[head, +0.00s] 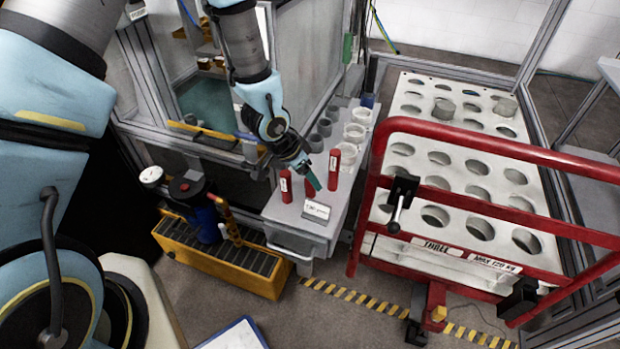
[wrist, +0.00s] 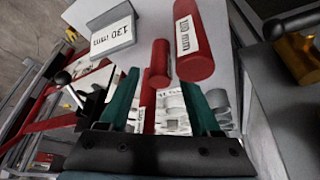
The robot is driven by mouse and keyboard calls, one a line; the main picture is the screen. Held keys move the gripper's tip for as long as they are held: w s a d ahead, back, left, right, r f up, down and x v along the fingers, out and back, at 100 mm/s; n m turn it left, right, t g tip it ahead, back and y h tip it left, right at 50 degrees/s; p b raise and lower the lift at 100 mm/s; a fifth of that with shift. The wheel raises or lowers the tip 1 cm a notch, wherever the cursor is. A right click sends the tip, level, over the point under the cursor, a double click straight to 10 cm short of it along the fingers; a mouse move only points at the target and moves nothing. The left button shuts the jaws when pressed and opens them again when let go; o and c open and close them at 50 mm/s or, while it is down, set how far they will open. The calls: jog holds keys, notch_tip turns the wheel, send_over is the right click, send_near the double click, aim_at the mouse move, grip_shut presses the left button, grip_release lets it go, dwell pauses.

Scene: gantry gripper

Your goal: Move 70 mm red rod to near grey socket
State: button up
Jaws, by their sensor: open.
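My gripper (head: 311,177) is open and empty, its teal fingers pointing down over the grey bench top (head: 292,237). Three red rods stand there. One (head: 286,186) is left of the fingers and reads 100 mm in the wrist view (wrist: 193,55). A second, narrow rod (wrist: 158,60) is just beyond the fingertips; in the head view the fingers mostly hide it. A third rod (head: 334,165) is right of the fingers; it shows between them in the wrist view (wrist: 148,105). I cannot read a 70 mm label. Grey sockets (head: 316,141) stand farther back.
White sockets (head: 354,132) line the bench's right side. A red railed trolley (head: 480,207) with a holed top stands right. A yellow crate (head: 225,258) is on the floor at left.

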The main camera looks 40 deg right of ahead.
jog(key=v, duration=1)
jog(key=w+a+r+n+t+y, duration=0.2)
jog(key=w+a+r+n, duration=0.25)
jog(key=w+a, duration=0.6)
jog(key=a+r+n+y, duration=0.1)
jog(key=a+r+n, duration=0.2)
jog(key=a, duration=0.6)
jog(key=w+a+r+n+y, duration=0.1)
jog(key=a+r+n, duration=0.2)
jog(key=a+n, duration=0.3)
jog(key=a, duration=0.4)
jog(key=shift+a+p, duration=0.15)
jog(key=shift+p, duration=0.15)
jog(key=shift+o, duration=0.4)
jog(key=s+a+r+n, duration=0.2)
jog(key=a+n, duration=0.1)
jog(key=a, duration=0.2)
jog(key=shift+s+a+r+n+y, duration=0.25)
jog(key=shift+s+a+n+y, duration=0.05)
jog(key=shift+a+n, duration=0.05)
jog(key=shift+d, duration=0.1)
